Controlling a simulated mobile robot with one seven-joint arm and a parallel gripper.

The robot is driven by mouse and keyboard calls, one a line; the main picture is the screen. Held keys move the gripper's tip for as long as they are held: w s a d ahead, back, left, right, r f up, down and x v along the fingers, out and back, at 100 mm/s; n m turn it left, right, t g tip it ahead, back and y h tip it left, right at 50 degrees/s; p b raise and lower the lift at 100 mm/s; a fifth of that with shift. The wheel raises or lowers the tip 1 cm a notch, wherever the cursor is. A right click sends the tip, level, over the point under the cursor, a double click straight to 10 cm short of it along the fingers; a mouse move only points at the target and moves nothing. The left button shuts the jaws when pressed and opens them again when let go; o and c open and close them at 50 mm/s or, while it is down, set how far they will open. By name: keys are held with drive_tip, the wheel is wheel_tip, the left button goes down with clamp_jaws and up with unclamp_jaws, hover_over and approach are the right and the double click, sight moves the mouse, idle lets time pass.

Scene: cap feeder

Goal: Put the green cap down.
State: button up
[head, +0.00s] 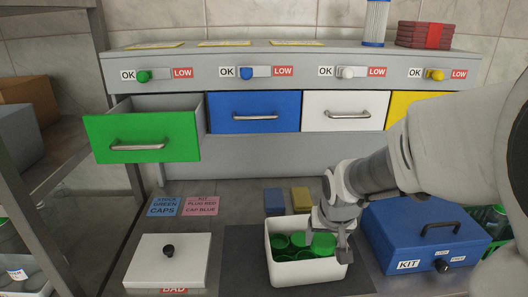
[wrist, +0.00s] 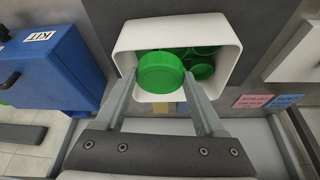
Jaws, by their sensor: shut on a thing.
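My gripper (wrist: 160,78) is shut on a green cap (wrist: 160,71), which sits between its two fingers in the wrist view. In the head view my gripper (head: 331,244) is at the right part of a white bin (head: 310,276), and the held cap shows beside the fingers (head: 321,243). The white bin (wrist: 226,39) holds several other green caps (wrist: 202,68). The held cap is over the bin's opening; I cannot tell whether it touches the caps below.
The green drawer (head: 141,136) stands open at the left; the blue (head: 254,112) and white (head: 345,111) drawers are shut. A blue KIT box (head: 420,228) stands right of the bin, a white lidded box (head: 167,275) left. Dark mat (head: 245,255) lies bare between the boxes.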

hover_over(304, 247)
drive_tip(key=s, duration=0.2)
drive_tip(key=f, duration=0.4)
drive_tip(key=shift+w+a+f, duration=0.1)
drive_tip(key=shift+w+f, duration=0.05)
drive_tip(key=shift+w, duration=0.05)
drive_tip(key=shift+f+b, duration=0.5)
drive_tip(key=shift+f, duration=1.55)
drive_tip(key=shift+f, duration=0.2)
drive_tip(key=o, duration=1.3)
drive_tip(key=shift+c, duration=0.2)
drive_tip(key=shift+r, duration=0.1)
